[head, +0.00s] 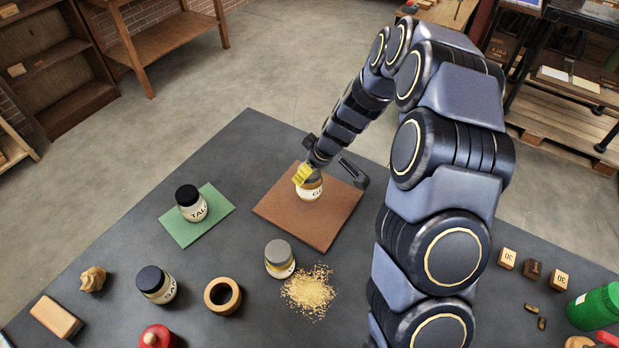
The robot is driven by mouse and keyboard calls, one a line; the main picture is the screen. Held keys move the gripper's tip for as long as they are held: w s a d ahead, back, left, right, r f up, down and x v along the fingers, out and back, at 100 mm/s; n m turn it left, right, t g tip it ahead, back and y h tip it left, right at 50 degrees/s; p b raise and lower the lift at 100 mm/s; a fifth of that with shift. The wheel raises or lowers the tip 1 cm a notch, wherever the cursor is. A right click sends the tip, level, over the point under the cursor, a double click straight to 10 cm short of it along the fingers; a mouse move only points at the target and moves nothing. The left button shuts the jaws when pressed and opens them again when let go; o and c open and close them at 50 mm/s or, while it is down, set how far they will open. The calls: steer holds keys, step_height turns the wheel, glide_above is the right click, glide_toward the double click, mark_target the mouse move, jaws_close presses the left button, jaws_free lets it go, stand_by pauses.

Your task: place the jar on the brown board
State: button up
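The brown board (290,220) lies flat on the dark table. A jar with a pale label (312,194) starting with "G" appears upright on or just above it, near the middle. My gripper (318,174) is over the top of this jar, with a yellow part in front of the jar's upper left and a dark finger reaching out to the right. The jar's top is largely hidden. Whether the fingers grip it, and whether its base touches the board, I cannot tell.
A black-lidded jar (189,205) stands on a green board (212,226). Small blocks (533,269) and a green bottle (596,307) are right.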

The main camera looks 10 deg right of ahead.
steer(key=shift+w+f, duration=0.1)
steer(key=shift+f, duration=1.6)
steer(key=shift+f, duration=0.1)
steer(key=o, duration=1.1)
steer(key=shift+c, duration=0.2)
steer(key=v, duration=1.2)
steer(key=s+a+r+m+g, duration=0.2)
steer(key=s+a+r, duration=0.4)
steer(key=s, duration=0.5)
steer(key=s+d+r+m+g+h, duration=0.1)
steer(key=s+r+m, duration=0.1)
steer(key=s, duration=0.7)
steer(key=s+d+r+m+g+h, duration=0.1)
steer(key=s+r+m+g, duration=0.1)
steer(key=s, duration=0.8)
steer(key=shift+r+m+g+h, duration=0.35)
steer(key=shift+r+m, duration=0.25)
steer(key=shift+r, duration=0.2)
